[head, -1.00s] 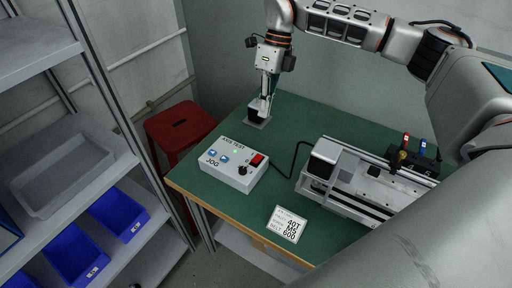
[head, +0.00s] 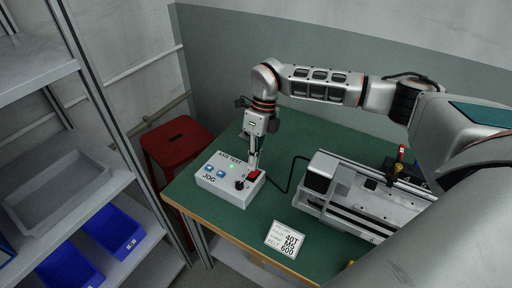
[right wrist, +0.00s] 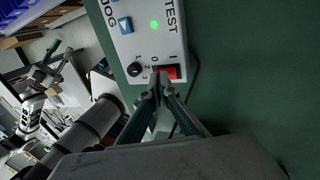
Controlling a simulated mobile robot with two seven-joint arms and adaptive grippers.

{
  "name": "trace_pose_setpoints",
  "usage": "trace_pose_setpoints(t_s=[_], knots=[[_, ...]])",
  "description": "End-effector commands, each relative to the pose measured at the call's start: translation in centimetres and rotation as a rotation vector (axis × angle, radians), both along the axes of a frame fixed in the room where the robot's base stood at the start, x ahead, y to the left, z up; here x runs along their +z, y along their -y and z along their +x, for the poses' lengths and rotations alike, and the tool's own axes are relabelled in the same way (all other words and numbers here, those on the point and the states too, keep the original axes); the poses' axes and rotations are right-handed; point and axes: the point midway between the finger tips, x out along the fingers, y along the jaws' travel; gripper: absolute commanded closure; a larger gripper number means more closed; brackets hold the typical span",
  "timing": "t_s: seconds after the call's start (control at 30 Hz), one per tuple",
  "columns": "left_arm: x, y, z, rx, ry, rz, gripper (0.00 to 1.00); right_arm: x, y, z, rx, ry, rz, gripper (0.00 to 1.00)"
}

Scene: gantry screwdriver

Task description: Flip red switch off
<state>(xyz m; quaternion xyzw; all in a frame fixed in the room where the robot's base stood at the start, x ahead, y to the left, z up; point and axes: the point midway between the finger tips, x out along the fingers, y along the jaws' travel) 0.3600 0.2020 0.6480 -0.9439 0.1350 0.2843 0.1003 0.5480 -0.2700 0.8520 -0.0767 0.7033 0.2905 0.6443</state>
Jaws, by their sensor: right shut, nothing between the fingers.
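The red switch (head: 254,175) is a rocker at the right end of a light grey control box (head: 222,181) on the green table. In the right wrist view, the red switch (right wrist: 172,72) lies below the marks 0 and I, and the green lamp (right wrist: 154,25) is lit. My right gripper (head: 253,166) is shut and empty, pointing down at the switch. In the right wrist view its fingertips (right wrist: 157,78) overlap the switch's 0 side; I cannot tell whether they touch. What looks like my left arm (right wrist: 36,93) shows small at the left, its jaws unclear.
A black knob (right wrist: 134,69) and blue buttons share the box. A black cable runs to the gantry unit (head: 360,195) on the right. A label card (head: 285,239) lies in front. A red stool (head: 177,140) and shelves with blue bins (head: 118,231) stand left.

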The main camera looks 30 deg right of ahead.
Motion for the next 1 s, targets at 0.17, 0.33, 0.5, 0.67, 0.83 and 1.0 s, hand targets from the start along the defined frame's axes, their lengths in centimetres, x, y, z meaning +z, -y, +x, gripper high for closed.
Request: trace_pose_setpoints(t_s=[0.17, 0.33, 0.5, 0.67, 0.83, 1.0], knots=[[0.1, 0.0, 0.0, 0.000, 0.000, 0.000, 0.69, -1.2, -0.3, -0.2, -0.001, 0.001, -0.001, 1.00], [0.0, 0.0, 0.0, 0.000, -0.001, 0.000, 0.69, -1.4, -0.4, -0.2, -0.002, 0.002, 0.000, 1.00], [-0.1, 0.0, -0.1, 0.000, -0.003, 0.000, 0.69, -1.3, -0.4, -0.2, 0.000, 0.001, 0.000, 1.00], [0.4, 0.0, 0.0, 0.000, -0.002, 0.001, 0.69, -1.7, -0.7, -0.4, 0.002, 0.001, -0.001, 1.00], [0.5, 0.0, 0.1, -0.001, 0.001, 0.000, 0.69, -2.0, -0.8, -0.5, 0.000, 0.001, 0.000, 1.00], [0.5, 0.0, 0.1, -0.001, 0.001, 0.000, 0.69, -2.0, -0.7, -0.4, 0.000, 0.001, -0.001, 1.00]])
